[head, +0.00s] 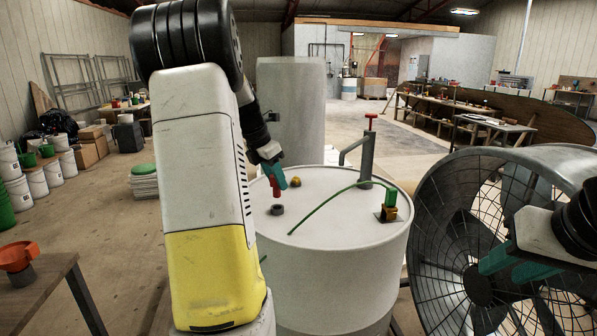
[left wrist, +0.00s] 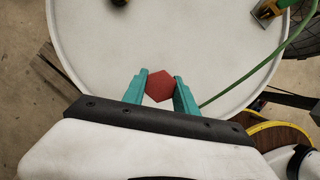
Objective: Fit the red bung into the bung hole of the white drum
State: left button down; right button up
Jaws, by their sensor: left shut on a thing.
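The white drum (head: 335,265) stands upright in the middle of the head view; its pale top also fills much of the left wrist view (left wrist: 200,45). A dark grey ring around the bung hole (head: 277,210) sits on the drum top, near its left side. My left gripper (head: 274,180) is shut on the red bung (head: 277,190), which shows as a red hexagon between the teal fingers in the left wrist view (left wrist: 160,86). The bung appears just above the ring, with a small gap in the picture. My right gripper (head: 500,268) is open and empty at the right, before the fan.
On the drum top are a yellow knob (head: 295,182), a grey pipe with a red handle (head: 367,148) and a green hose (head: 325,205) running to a yellow-and-green fitting (head: 389,207). A large caged fan (head: 440,235) stands close at right. A table with an orange funnel (head: 16,257) is at left.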

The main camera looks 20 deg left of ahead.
aim_at(277, 197)
pick_arm(q)
jog(key=shift+f, duration=1.1)
jog(key=shift+f, duration=1.85)
dwell(0.5)
jog(key=c, duration=0.9)
grip_release()
jog(key=v, duration=0.7)
jog(key=shift+s+r, duration=0.15)
jog(key=shift+r, duration=0.2)
